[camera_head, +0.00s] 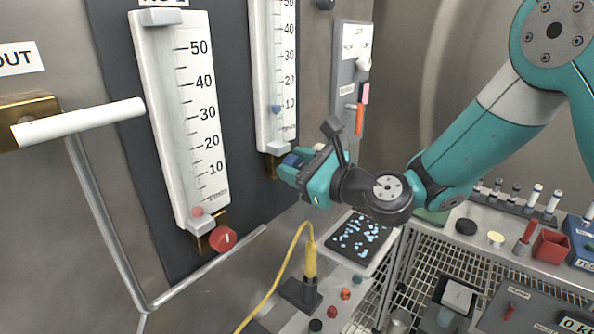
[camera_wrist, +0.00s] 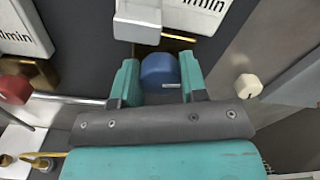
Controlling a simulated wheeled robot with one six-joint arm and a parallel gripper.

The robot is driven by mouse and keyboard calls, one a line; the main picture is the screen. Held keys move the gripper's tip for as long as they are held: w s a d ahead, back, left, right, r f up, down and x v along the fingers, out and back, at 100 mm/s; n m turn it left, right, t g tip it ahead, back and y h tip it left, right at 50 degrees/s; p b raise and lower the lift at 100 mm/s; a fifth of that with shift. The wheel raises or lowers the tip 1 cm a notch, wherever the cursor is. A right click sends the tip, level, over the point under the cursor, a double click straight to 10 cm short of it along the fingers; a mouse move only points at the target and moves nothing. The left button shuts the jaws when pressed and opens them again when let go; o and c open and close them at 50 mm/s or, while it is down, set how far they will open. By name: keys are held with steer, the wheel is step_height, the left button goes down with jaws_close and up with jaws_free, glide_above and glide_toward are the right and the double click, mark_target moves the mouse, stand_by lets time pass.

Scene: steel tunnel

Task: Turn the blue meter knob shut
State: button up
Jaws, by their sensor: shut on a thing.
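The blue meter knob (camera_wrist: 160,72) sits below the right-hand flow meter (camera_head: 277,85), on that meter's lower end. It shows in the wrist view with a small white mark on its lower right. My gripper (camera_wrist: 160,84) is shut on the knob, with one teal finger on each side. In the head view my gripper (camera_head: 290,170) reaches the knob from the right and hides most of it; a bit of blue (camera_head: 293,160) shows at the fingers. A blue float (camera_head: 276,109) stands near the 10 mark or just below it in the right-hand meter's scale.
A left-hand meter (camera_head: 185,120) with a red knob (camera_head: 222,239) is beside it. A white-handled lever (camera_head: 80,122) juts out at the left. A yellow cable (camera_head: 290,265) and a tray of blue pieces (camera_head: 360,240) lie below. A cream knob (camera_wrist: 247,86) is right of my gripper.

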steer(key=n+b, duration=0.2)
steer(key=n, duration=0.3)
steer(key=shift+n+b, duration=0.3)
stand_by(0.4)
steer(key=o, duration=0.9)
steer(key=shift+s, duration=0.1)
steer(key=shift+s+d+f+b, duration=0.1)
steer(key=shift+s+d+b, duration=0.1)
steer(key=shift+d+b, duration=0.15)
steer(key=shift+b+v, duration=3.75)
steer(key=shift+v, duration=4.55)
